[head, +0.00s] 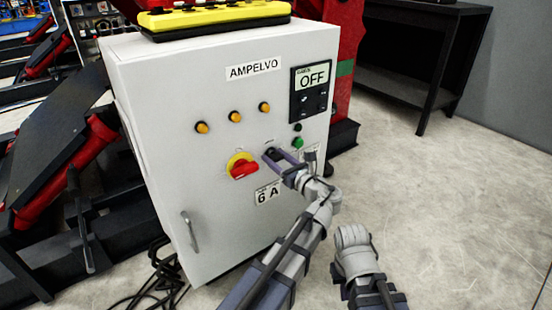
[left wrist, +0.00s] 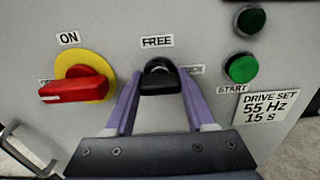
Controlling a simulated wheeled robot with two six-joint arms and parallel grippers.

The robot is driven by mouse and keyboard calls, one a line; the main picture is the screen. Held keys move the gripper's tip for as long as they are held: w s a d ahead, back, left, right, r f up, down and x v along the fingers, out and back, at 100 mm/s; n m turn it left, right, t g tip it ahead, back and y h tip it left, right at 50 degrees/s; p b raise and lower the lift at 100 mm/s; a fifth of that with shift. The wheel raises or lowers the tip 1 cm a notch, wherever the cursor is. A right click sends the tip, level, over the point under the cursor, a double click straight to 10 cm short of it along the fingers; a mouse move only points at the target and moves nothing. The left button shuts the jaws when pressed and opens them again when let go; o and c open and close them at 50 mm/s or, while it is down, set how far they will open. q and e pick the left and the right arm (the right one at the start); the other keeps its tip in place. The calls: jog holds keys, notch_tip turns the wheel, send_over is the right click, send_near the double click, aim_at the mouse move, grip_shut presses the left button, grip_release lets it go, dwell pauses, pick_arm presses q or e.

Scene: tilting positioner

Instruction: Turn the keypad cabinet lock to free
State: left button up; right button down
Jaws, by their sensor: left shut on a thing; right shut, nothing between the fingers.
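The lock knob (left wrist: 160,82) is small and black, on the front of the light grey keypad cabinet (head: 222,108). The FREE label (left wrist: 157,42) is above it in the left wrist view, and a partly hidden label (left wrist: 192,70) is at its right. My left gripper (left wrist: 160,92) has its two purple fingers shut on the knob, one on each side. In the head view my left gripper (head: 283,160) reaches the cabinet and partly covers the knob. Which label the knob points to is hard to tell. My right arm shows at the lower right, but its fingers do not show.
A red switch on a yellow disc (left wrist: 78,82) is left of the knob. Green buttons (left wrist: 242,69) are to the right. The display (head: 313,79) reads OFF. A door handle (head: 190,232) is at lower left. The floor (head: 450,200) at right is clear.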

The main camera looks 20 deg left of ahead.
pick_arm(q)
grip_shut()
jog(key=n, duration=0.8)
jog(key=shift+n, duration=0.4)
jog(key=n, duration=0.9)
dwell(0.5)
